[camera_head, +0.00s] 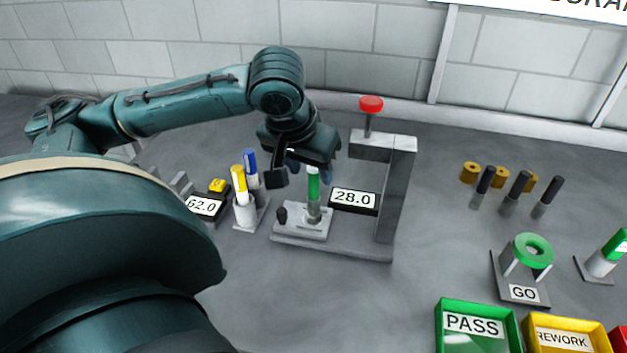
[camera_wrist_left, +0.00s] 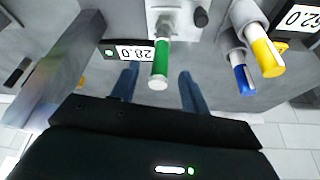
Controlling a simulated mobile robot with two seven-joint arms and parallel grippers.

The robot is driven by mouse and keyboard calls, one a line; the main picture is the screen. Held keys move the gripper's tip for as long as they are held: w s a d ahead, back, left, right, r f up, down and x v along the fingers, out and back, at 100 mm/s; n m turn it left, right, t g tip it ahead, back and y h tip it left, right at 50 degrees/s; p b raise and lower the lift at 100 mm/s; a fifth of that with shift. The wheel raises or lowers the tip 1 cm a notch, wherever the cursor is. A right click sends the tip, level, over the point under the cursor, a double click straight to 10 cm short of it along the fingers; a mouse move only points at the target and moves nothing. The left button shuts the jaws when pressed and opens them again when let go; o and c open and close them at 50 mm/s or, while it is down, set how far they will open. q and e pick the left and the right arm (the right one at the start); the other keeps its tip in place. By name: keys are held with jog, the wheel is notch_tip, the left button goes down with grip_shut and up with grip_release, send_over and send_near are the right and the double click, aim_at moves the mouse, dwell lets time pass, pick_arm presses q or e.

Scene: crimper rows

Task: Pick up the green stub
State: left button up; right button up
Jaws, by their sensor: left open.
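The green stub (camera_head: 313,187) stands upright, its lower part grey, in a small holder on the base of the grey press. In the left wrist view the green stub (camera_wrist_left: 161,58) points toward the camera and shows a pale end. My left gripper (camera_head: 306,170) is over the press base at the stub's top. Its two blue fingers (camera_wrist_left: 158,76) are open, one on each side of the stub, with visible gaps. I cannot tell how far down the stub the fingertips reach. My right gripper is not in view.
The press frame (camera_head: 397,190) with a red knob (camera_head: 371,104) and a 28.0 display (camera_head: 354,199) stands close right. Yellow (camera_head: 240,184) and blue (camera_head: 251,168) stubs stand close left. Another green-topped stub (camera_head: 614,245), a GO ring (camera_head: 533,251) and PASS tray (camera_head: 474,307) are right.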

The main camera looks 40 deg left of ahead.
aim_at(314, 194)
pick_arm(q)
jog(key=x, duration=0.4)
jog(key=shift+f, duration=0.4)
grip_shut()
